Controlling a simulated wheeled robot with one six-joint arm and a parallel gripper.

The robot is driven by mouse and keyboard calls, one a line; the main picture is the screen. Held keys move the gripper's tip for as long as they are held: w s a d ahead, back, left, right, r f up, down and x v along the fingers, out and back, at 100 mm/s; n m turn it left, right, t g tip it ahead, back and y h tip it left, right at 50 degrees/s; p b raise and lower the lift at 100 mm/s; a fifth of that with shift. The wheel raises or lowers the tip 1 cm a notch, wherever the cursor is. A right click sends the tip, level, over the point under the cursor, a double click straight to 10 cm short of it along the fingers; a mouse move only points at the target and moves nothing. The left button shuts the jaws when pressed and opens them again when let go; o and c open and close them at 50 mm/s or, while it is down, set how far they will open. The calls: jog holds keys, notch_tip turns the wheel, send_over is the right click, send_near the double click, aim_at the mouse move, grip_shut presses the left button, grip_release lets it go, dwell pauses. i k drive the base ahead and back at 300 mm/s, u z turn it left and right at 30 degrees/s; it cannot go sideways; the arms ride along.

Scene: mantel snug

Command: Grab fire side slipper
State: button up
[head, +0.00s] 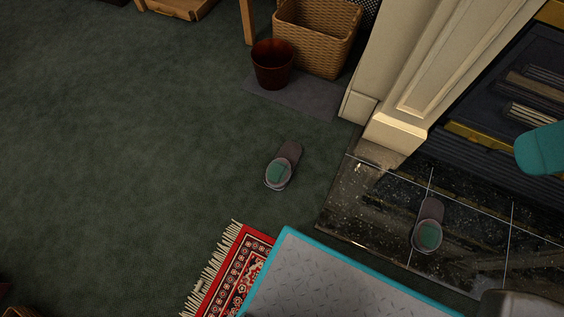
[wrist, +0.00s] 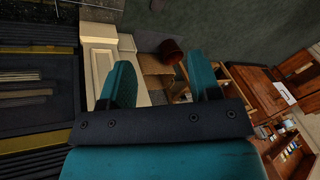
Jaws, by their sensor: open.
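Two grey slippers with green insoles show in the head view. One slipper (head: 429,226) lies on the dark glossy hearth tiles by the fireplace. The other slipper (head: 283,166) lies on the green carpet, left of the hearth. In the wrist view my gripper (wrist: 160,82) has its two teal fingers spread apart, with nothing between them.
A red fringed rug (head: 232,265) lies beside my base. A dark red bin (head: 272,64) and a wicker basket (head: 318,36) stand at the back. The cream fireplace pillar (head: 399,130) rises behind the hearth (head: 350,207). Open carpet (head: 130,150) fills the left.

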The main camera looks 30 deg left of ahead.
aim_at(280, 172)
jog(key=k, duration=0.55)
jog(key=u, duration=0.65)
jog(key=i, duration=1.05)
jog(key=u, duration=0.55)
